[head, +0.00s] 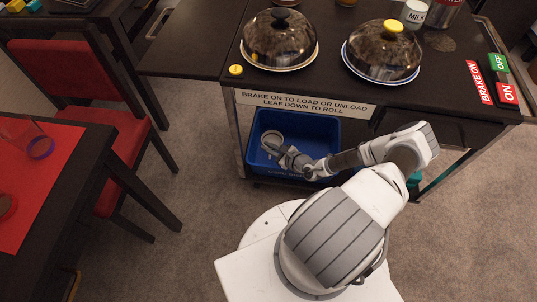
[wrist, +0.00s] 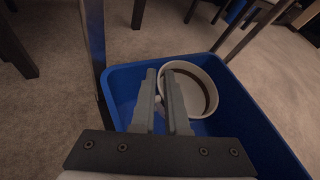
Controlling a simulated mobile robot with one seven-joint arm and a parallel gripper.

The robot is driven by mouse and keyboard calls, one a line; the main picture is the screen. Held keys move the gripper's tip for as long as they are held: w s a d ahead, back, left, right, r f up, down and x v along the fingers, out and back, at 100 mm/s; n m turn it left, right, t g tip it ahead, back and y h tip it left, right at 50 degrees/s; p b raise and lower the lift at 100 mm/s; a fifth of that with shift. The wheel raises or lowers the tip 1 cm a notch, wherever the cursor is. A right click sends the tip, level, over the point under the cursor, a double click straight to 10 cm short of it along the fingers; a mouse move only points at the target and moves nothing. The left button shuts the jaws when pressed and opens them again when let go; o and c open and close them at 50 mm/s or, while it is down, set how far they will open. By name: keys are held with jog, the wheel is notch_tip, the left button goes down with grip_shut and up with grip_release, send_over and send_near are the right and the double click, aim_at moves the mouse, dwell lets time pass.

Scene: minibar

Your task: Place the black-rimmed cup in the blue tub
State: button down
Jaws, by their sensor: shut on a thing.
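The blue tub (head: 318,137) stands on the trolley's lower level in the head view. In the wrist view its rim (wrist: 258,105) runs around my fingers. A pale round cup (head: 272,139) is at the tub's left side, inside its outline. In the wrist view the cup (wrist: 207,75) shows its open top, a light rim and a darker inside. A black rim is not clear at this size. My gripper (head: 272,150) reaches over the tub, with its fingers (wrist: 167,72) shut on the cup's near side wall. Whether the cup touches the tub's floor is hidden.
The trolley top (head: 325,80) overhangs the tub and carries two domed plates, (head: 280,38) and (head: 384,50). A trolley leg (wrist: 95,40) rises beside the tub. A red chair (head: 120,140) and a dark table (head: 75,190) stand left. Carpet between is clear.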

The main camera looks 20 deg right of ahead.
jog(key=shift+f+b, duration=1.2)
jog(key=shift+f, duration=0.7)
jog(key=shift+f, duration=0.1)
jog(key=shift+f, duration=0.55)
jog(key=c, duration=0.9)
grip_release()
jog(key=p+v, duration=0.2)
jog(key=v, duration=0.4)
jog(key=r+p+v, duration=0.1)
jog(key=v, duration=0.5)
jog(key=shift+r+p, duration=0.1)
jog(key=shift+p, duration=0.25)
